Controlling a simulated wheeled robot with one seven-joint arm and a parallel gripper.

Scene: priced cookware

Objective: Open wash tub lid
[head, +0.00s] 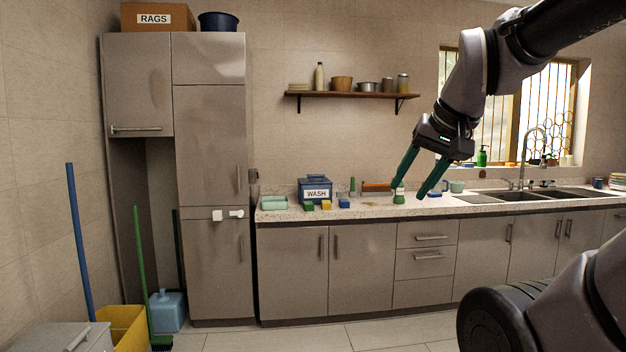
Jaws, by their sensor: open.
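The wash tub (302,190) is a blue box with a white "WASH" label, standing on the left part of the counter. Its blue lid (316,180) lies flat on top and looks closed. My gripper (406,188) hangs from the arm at the right, well to the right of the tub and apart from it. Its two long green fingers are spread and point down and left, with nothing visible held between them. The tub's back is hidden.
Green, yellow and blue blocks (327,204) stand before the tub, with a pale green tray (274,203) to its left. A green-and-white item (399,197) shows near my fingertips. A loaded shelf (350,95) hangs above. The sink (520,196) is to the right.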

